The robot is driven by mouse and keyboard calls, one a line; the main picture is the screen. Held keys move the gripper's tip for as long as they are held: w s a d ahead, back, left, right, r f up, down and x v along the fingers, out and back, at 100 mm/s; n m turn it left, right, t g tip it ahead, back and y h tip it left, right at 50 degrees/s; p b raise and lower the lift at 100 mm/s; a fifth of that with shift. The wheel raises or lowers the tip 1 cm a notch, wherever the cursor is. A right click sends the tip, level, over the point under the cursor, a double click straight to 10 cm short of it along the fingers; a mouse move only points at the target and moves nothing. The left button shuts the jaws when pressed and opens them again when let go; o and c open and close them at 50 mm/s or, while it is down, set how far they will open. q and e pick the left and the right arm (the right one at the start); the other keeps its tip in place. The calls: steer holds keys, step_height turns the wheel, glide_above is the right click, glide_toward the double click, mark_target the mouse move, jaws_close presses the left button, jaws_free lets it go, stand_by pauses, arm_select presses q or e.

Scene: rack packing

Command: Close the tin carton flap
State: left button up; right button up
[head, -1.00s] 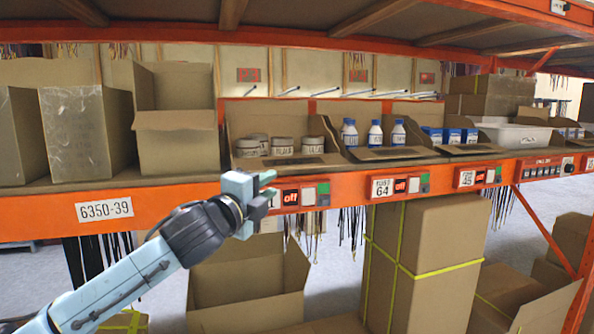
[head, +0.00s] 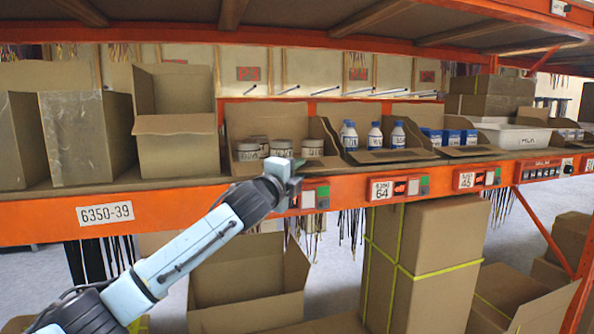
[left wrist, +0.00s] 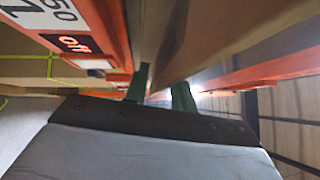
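The tin carton (head: 262,120) stands open on the shelf in the head view, with several grey lidded tins (head: 281,148) inside. Its front flap (head: 322,162) lies folded outward at the shelf's front edge, and my gripper hides part of it. My left gripper (head: 296,172) is in front of this flap, by the orange beam. In the left wrist view its two green fingers (left wrist: 160,92) stand apart with a gap between them. A brown cardboard surface (left wrist: 205,45) shows close beyond them; I cannot tell whether they touch it. My right gripper is not in view.
An orange beam (head: 160,208) with labels and displays runs along the shelf front. An open carton of blue-capped bottles (head: 375,135) is right of the tins. A tall empty carton (head: 178,150) is left. Taped boxes (head: 440,235) stand below.

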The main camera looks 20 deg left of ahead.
arm_select(q)
steer(key=shift+w, duration=0.1)
jaws_close()
stand_by(1.5)
